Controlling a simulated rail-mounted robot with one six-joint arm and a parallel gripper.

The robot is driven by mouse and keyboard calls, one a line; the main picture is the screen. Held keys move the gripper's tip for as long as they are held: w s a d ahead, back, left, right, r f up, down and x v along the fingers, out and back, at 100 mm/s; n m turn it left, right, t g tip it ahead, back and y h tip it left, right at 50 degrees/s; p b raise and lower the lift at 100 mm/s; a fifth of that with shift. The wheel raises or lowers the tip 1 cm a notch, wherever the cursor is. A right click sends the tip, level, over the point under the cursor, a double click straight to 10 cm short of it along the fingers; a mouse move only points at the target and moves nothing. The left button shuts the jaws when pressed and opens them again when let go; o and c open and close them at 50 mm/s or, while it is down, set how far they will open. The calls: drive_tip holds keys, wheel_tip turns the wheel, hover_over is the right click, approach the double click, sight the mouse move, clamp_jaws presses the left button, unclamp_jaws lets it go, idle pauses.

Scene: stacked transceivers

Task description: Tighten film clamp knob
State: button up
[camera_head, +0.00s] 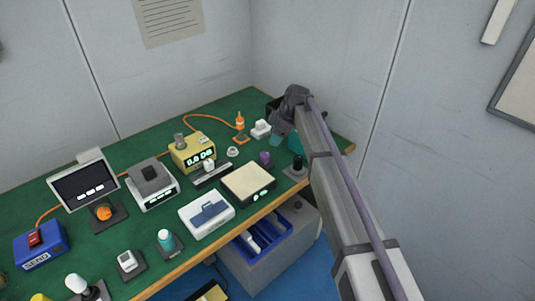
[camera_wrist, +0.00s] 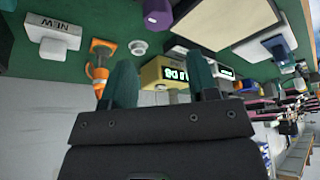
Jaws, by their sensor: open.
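No part in view is clearly labelled as the film clamp knob, so I cannot tell for sure which one it is. A purple knob (camera_head: 265,157) stands on the green bench near its right end; it also shows at the top of the wrist view (camera_wrist: 160,12). A dark flat bar with a pale block (camera_head: 208,166) lies left of it, in front of the yellow display box (camera_head: 193,152). My gripper (camera_wrist: 162,72) is open, with two dark teal fingers apart and nothing visible between them. It is over the bench's back right part.
A cream-topped box (camera_head: 248,183) and a black knob (camera_head: 298,164) stand near the front edge. Walls close off the back and right.

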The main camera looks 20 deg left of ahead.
sight(265, 154)
drive_tip(key=b+x, duration=0.9)
drive_tip(key=x, duration=0.2)
drive_tip(key=shift+w+d+f+b, duration=0.1)
drive_tip(key=shift+w+d+b, duration=0.15)
drive_tip(key=shift+b, duration=0.15)
drive_tip(key=shift+s, duration=0.1)
drive_tip(key=shift+r, duration=0.2)
drive_tip(key=c, duration=0.7)
drive_tip(key=shift+o, duration=0.2)
drive_tip(key=shift+m, duration=0.4)
